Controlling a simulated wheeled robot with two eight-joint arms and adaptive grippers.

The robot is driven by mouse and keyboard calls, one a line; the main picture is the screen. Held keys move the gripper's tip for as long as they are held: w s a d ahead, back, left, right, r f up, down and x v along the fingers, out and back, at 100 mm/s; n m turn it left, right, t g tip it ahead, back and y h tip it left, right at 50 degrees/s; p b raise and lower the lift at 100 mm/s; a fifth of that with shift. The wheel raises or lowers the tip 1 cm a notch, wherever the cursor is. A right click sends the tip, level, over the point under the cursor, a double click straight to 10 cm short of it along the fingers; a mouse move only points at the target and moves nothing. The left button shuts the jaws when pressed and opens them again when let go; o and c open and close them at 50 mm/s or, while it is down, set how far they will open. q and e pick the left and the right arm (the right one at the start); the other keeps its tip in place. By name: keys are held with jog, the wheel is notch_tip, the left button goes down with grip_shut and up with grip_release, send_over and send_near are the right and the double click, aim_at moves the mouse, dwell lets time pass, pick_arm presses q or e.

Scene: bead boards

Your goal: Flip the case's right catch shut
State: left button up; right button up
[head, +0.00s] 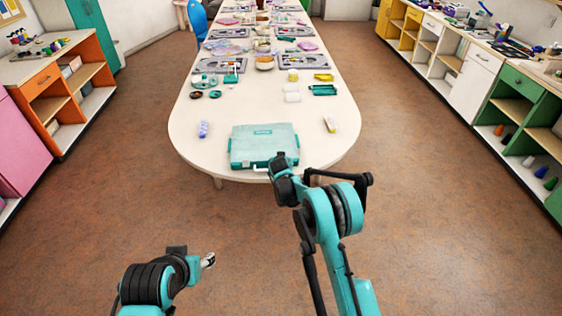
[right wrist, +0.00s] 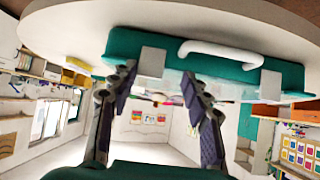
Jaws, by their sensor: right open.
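The teal case (head: 264,146) lies with its lid down at the near end of the table. Its front, with a white handle (right wrist: 222,52), shows upside down in the right wrist view. One pale square catch (right wrist: 152,61), the case's right one, sits mostly on the teal part beside the handle; I cannot tell if it is latched. The other catch (right wrist: 270,92) is across the handle and reaches over the pale edge. My right gripper (right wrist: 160,84) is open and empty, its fingertips close to the right catch. My left gripper (head: 208,260) is away from the table; its jaws are unclear.
Bead boards and parts fill the table (head: 185,135) farther back. Open floor surrounds the table's near end.

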jog(key=f+p+v, duration=0.1)
jog(key=v, duration=0.8)
jog(key=shift+s+p, duration=0.3)
jog(key=shift+s, duration=0.05)
dwell(0.3)
dwell(0.4)
jog(key=v, duration=1.2)
